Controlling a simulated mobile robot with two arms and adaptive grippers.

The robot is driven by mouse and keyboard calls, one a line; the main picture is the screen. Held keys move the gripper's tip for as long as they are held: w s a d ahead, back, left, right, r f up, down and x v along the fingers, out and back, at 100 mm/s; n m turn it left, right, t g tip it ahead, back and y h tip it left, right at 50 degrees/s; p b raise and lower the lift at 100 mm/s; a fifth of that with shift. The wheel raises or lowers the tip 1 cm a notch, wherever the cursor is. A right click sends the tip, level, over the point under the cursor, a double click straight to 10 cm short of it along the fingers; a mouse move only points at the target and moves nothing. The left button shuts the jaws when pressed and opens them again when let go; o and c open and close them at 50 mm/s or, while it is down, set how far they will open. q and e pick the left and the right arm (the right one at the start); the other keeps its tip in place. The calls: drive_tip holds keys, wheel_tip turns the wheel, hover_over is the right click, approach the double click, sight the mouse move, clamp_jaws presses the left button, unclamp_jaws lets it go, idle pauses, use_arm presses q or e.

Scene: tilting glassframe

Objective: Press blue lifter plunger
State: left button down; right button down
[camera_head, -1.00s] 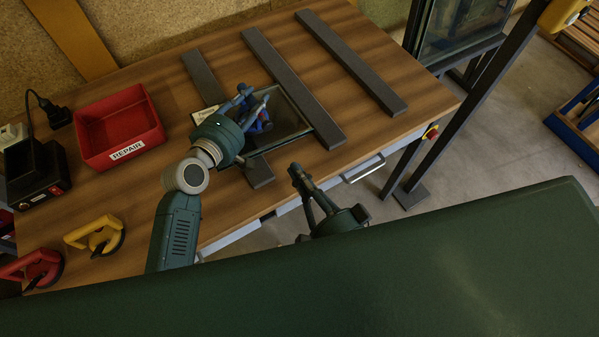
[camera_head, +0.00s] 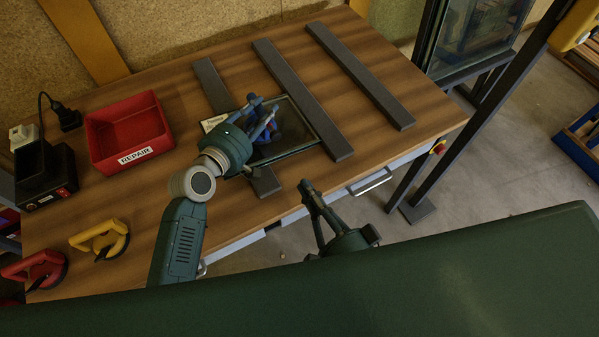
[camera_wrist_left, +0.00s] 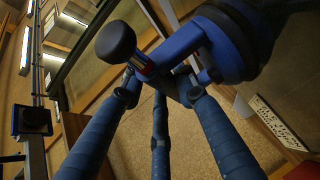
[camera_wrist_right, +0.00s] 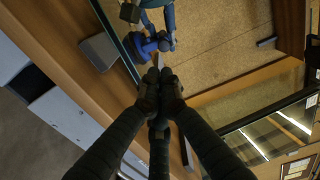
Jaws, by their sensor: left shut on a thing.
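The blue lifter (camera_head: 273,133) sits on a dark framed glass pane (camera_head: 305,142) on the wooden table in the head view. My left gripper (camera_head: 262,108) is shut on the lifter's blue handle and partly hides it. The left wrist view shows the blue handle (camera_wrist_left: 185,45) at the fingertips, with a black round knob (camera_wrist_left: 116,42) at its end. The right wrist view also shows the lifter (camera_wrist_right: 150,44). My right gripper (camera_head: 305,187) has its fingertips together, empty, off the table's front edge and apart from the lifter.
Dark strips (camera_head: 300,95) lie across the table (camera_head: 225,207). A red REPAIR box (camera_head: 127,130) stands at left, with a yellow lifter (camera_head: 100,240) and a red lifter (camera_head: 38,270) in front. A black charger (camera_head: 45,170) is at far left. A dark post (camera_head: 480,110) stands at right.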

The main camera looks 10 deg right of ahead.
sight(277, 140)
use_arm(q)
drive_tip(key=shift+s+f, duration=0.1)
drive_tip(key=shift+f, duration=0.2)
use_arm(e)
drive_tip(key=shift+v, duration=0.9)
drive_tip(key=shift+w, duration=0.15)
drive_tip(key=x, duration=1.3)
drive_tip(key=shift+w, duration=0.4)
drive_tip(key=shift+a, duration=0.1)
